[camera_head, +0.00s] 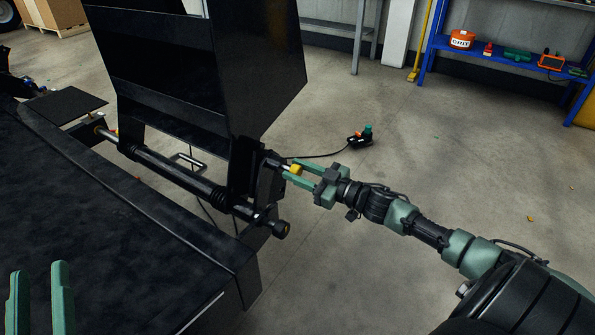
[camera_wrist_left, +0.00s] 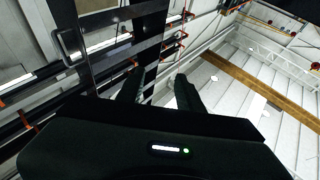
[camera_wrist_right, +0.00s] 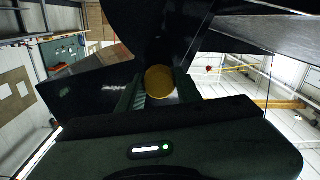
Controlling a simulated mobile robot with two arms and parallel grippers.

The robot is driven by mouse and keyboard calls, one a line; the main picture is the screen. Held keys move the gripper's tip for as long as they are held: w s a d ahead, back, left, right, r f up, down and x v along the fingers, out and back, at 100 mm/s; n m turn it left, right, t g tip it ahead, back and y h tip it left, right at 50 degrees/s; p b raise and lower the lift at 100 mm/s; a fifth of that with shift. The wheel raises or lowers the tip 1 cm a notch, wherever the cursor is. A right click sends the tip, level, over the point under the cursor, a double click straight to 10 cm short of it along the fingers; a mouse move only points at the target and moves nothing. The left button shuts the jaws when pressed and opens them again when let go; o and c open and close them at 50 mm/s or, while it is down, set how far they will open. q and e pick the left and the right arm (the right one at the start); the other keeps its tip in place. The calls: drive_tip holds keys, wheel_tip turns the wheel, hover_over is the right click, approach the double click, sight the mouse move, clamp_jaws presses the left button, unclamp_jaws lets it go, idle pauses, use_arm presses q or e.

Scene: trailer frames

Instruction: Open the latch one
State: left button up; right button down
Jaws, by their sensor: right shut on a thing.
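The latch has a yellow knob (camera_head: 295,169) at the near right corner of the black trailer frame (camera_head: 265,205). My right gripper (camera_head: 300,172) reaches in from the right and is shut on the yellow knob. In the right wrist view the round yellow knob (camera_wrist_right: 159,82) sits between the two fingers, in front of dark metal. My left gripper (camera_head: 39,298) shows at the lower left over the trailer bed, with its two fingers apart and nothing between them. In the left wrist view its fingers (camera_wrist_left: 158,90) also stand apart and empty.
A tall black panel (camera_head: 200,75) stands upright behind the latch. A black bar (camera_head: 165,172) runs along the bed (camera_head: 90,220) edge. A cable leads to a small device (camera_head: 361,137) on the floor. A blue shelf (camera_head: 510,55) stands far right.

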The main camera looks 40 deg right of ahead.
idle(0.8)
